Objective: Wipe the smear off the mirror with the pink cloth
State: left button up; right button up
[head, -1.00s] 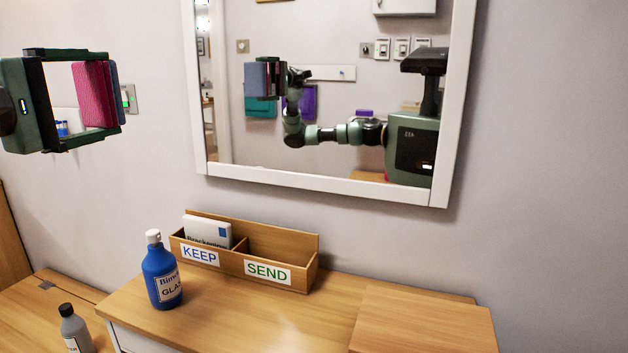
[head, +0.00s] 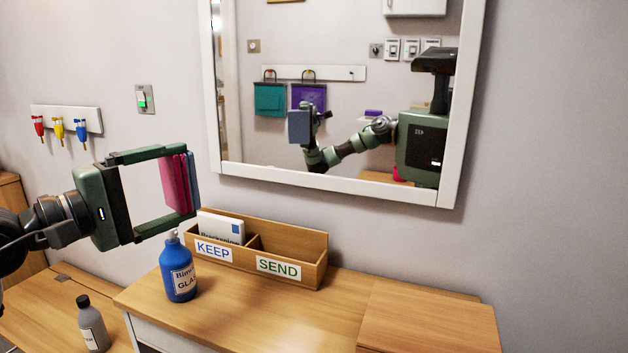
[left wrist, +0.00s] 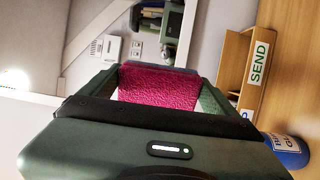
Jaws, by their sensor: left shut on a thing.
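My left gripper (head: 180,183) is at the left of the head view, to the left of the mirror's lower left corner. Its jaws are shut on the pink cloth (head: 174,187), which sits upright between the fingertips with a blue-grey layer on its far side. The pink face also shows in the left wrist view (left wrist: 158,88). The white-framed mirror (head: 290,150) hangs on the wall, and the cloth is apart from it. The mirror reflects my arm, the blue-grey face and hanging bags. I cannot clearly make out a smear on the glass. My right gripper is not in view.
A blue bottle (head: 178,272) stands below the cloth, beside a wooden KEEP and SEND box (head: 318,262). A grey bottle (head: 93,325) stands lower left. Keys hang on a white rack (head: 70,118) beside a switch (head: 145,98). The dresser top (head: 270,318) is mostly clear.

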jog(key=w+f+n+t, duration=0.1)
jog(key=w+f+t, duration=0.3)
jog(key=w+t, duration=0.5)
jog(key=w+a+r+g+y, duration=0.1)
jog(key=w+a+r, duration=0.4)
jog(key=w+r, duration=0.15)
pick_arm(q)
jog(key=s+d+f+n+t+y+p, duration=0.1)
jog(key=s+d+f+n+y+p, duration=0.15)
jog(key=s+f+p, duration=0.65)
jog(key=s+d+f+n+t+y+p, duration=0.1)
jog(key=s+d+f+t+y, duration=0.35)
jog(key=f, duration=1.15)
jog(key=s+a+r+n+g+y+p, duration=0.1)
jog(key=s+a+r+n+y+p, duration=0.1)
jog(key=s+r+n+y+p, duration=0.2)
notch_tip(320, 180, up, 3)
jog(key=shift+s+a+r+y+p, duration=0.2)
jog(key=shift+s+a+y+p, duration=0.15)
jog(key=shift+s+p, duration=0.65)
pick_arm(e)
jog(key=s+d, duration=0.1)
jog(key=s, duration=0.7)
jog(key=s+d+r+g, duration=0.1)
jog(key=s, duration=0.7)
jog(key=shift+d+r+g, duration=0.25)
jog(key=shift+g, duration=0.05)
